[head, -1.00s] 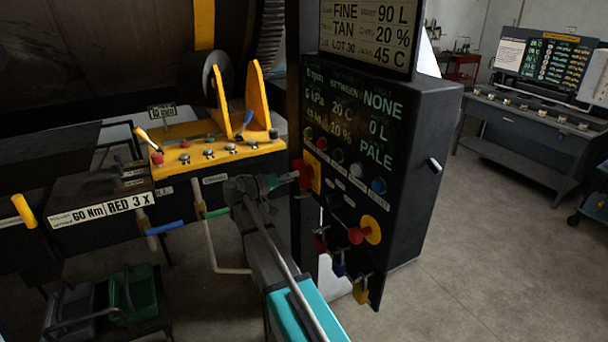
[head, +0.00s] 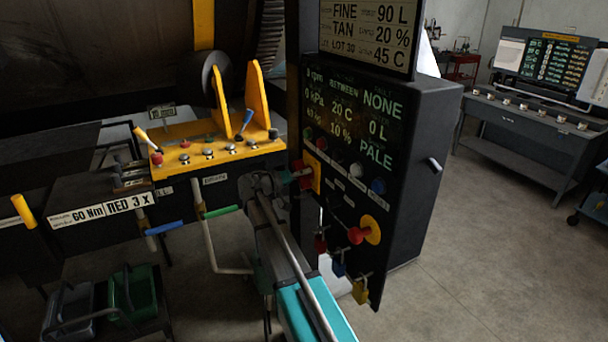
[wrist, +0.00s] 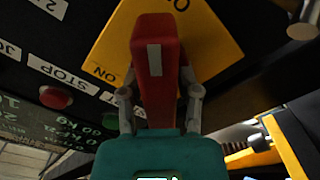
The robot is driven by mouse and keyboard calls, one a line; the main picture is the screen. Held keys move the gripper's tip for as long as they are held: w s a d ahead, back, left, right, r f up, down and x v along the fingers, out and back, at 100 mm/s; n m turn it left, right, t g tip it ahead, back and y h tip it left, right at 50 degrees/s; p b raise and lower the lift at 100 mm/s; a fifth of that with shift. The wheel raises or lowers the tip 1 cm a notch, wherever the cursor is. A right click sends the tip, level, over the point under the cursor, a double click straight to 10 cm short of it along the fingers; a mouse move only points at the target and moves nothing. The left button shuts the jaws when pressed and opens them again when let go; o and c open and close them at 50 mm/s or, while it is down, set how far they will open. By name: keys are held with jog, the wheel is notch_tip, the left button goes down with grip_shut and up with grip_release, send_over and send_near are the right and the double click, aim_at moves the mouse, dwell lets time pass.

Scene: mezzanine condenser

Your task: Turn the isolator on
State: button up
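The isolator is a red handle (head: 304,174) on a yellow plate (head: 316,172), on the left side of the black control panel's face. In the wrist view the red handle (wrist: 158,75) stands in front of the yellow plate (wrist: 215,55). "ON" is printed near the plate's left corner, and a partly cut-off label starting with "O" is at the top. My gripper (wrist: 157,88) has one finger on each side of the handle, closed against it. In the head view my gripper (head: 291,177) is at the handle, small and partly dark. The handle's exact setting is hard to read.
Below the isolator is a red knob on a yellow disc (head: 364,232), with hanging padlocks (head: 360,291). A yellow lever console (head: 215,150) stands close at left. Open floor (head: 470,250) lies right.

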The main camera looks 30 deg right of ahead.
grip_shut()
jog(key=shift+n, duration=0.3)
jog(key=n, duration=1.1)
jog(key=shift+f+n, duration=0.1)
jog(key=shift+n, duration=0.2)
jog(key=n, duration=0.5)
jog(key=shift+n, duration=0.4)
jog(key=o, duration=0.5)
grip_release()
